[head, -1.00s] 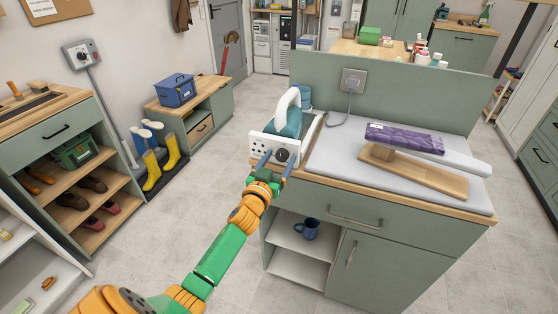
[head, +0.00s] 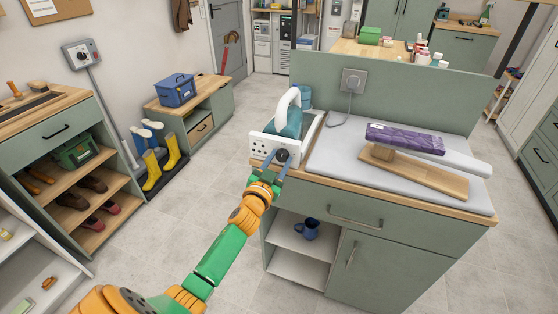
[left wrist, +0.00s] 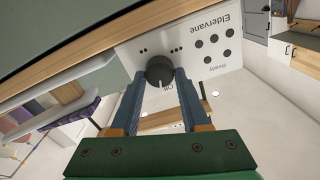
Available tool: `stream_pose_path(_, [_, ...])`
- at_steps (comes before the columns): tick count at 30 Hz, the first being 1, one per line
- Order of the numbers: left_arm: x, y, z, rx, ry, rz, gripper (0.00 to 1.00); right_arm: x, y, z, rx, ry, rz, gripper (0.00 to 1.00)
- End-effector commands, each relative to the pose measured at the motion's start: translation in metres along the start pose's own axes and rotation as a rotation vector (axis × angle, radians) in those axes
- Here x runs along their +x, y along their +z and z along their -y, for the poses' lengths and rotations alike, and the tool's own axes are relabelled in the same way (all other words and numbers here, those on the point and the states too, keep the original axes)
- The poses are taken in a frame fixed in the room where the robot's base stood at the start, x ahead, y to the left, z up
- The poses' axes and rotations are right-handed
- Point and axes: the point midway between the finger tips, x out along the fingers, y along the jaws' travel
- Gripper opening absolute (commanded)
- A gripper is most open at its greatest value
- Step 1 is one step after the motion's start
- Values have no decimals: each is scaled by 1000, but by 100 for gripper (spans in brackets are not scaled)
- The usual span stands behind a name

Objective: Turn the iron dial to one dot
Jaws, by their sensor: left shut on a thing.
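The iron, teal with a white handle (head: 290,118), stands on a station with a white front panel (head: 262,148) at the left end of the ironing counter. The black round dial (left wrist: 159,70) is on that panel; it also shows in the head view (head: 283,155). Its white pointer line points toward the "Off" label in the left wrist view. Groups of two and three dots show on the panel's far side of the dial; a one-dot mark cannot be made out. My left gripper (left wrist: 160,80) has its blue fingers on either side of the dial, shut on it. My right gripper is not in view.
A wall socket (head: 352,80) with a cable is behind. A blue mug (head: 307,229) stands on the shelf below. Open floor lies to the left.

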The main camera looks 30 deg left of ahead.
Motion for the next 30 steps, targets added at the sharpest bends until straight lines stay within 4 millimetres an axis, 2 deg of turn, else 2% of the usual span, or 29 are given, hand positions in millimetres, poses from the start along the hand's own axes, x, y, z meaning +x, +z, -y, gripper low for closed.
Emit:
stream_pose_path(21, [0,2,-2,676,0,1,0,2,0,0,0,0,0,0])
stream_pose_path(30, [0,2,-3,914,1,0,0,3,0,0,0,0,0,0])
